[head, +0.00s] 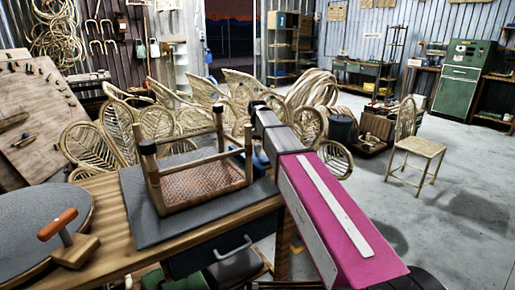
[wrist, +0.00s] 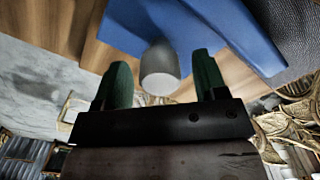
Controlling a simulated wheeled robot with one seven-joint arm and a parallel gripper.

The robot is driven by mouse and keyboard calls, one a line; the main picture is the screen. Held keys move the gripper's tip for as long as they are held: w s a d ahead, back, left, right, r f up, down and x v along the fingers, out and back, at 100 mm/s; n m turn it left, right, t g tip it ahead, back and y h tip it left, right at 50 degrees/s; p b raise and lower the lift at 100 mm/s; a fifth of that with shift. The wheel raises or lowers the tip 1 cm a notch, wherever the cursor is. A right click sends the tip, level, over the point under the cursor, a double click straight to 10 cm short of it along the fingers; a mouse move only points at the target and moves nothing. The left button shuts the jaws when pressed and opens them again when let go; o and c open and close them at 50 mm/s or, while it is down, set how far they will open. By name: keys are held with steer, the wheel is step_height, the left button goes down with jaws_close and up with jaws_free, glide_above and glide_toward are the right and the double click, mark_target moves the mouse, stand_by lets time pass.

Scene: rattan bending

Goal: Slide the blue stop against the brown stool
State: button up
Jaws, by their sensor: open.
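The brown stool (head: 200,183) is upside down on a grey mat (head: 140,215) on the workbench, its woven seat low and its dark-tipped legs up. The blue stop (head: 261,161) is just right of the stool, mostly hidden behind my arm. In the wrist view the blue stop (wrist: 225,30) fills the top, with a grey knob (wrist: 160,70) standing out from it. My gripper (wrist: 160,58) is open, one green finger on each side of the knob, with visible gaps. Whether the stop touches the stool cannot be told.
A round grey disc (head: 35,220) and an orange-handled tool (head: 68,240) are on the bench at left. Rattan chair frames (head: 180,122) stand behind the bench. A rattan chair (head: 418,150) stands on the right, with open floor around it.

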step_height(320, 180, up, 10)
steer(key=shift+r, duration=0.1)
stand_by(0.4)
steer(key=n, duration=1.7)
steer(key=shift+n, duration=0.4)
step_height(320, 180, down, 11)
steer(key=shift+r, duration=0.15)
